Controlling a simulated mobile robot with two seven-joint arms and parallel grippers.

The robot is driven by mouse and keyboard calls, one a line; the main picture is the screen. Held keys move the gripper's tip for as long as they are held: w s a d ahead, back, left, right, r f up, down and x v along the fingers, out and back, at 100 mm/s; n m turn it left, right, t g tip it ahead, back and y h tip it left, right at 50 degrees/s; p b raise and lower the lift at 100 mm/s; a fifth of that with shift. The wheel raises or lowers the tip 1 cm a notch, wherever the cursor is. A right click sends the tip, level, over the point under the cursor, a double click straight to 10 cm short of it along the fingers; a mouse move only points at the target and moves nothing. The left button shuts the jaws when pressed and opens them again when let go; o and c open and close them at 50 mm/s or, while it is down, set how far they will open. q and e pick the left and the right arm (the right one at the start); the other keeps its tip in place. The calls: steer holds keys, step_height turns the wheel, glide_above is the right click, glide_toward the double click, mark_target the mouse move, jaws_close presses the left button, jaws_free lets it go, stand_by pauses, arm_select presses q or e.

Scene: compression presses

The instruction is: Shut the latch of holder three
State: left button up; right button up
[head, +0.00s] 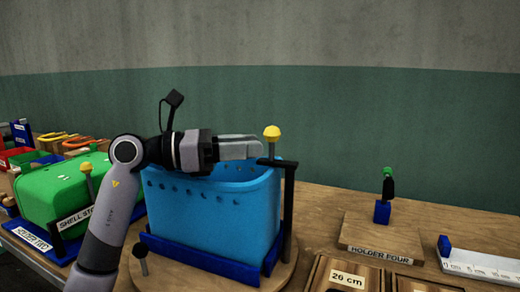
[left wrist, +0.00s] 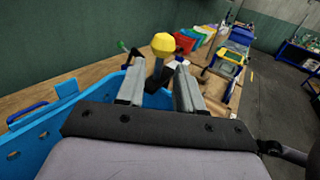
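A light blue tub (head: 215,215) sits in a dark blue holder base (head: 205,262) on a round wooden board; no "three" label is readable on it. At its right stands a black latch post (head: 289,215) with a short arm reaching left over the tub's rim. A yellow knob (head: 271,132) tops this arm. My left gripper (head: 258,147) is level above the tub, fingertips close to the knob. In the left wrist view its fingers (left wrist: 160,65) are apart, and the yellow knob (left wrist: 163,44) shows between and beyond the tips. Contact cannot be told. My right gripper is out of view.
A green shell (head: 68,188) in a holder labelled two stands at left, with its own yellow knob (head: 86,169). Holder four's board (head: 385,235) with a green-tipped latch is at right. A 20 cm wooden box (head: 345,272) and a white ruler strip (head: 480,265) lie in front.

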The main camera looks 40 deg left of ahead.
arm_select(q)
steer(key=v, duration=0.3)
steer(key=shift+s+a+b, duration=0.2)
steer(key=shift+s+b, duration=0.1)
steer(key=shift+b, duration=0.05)
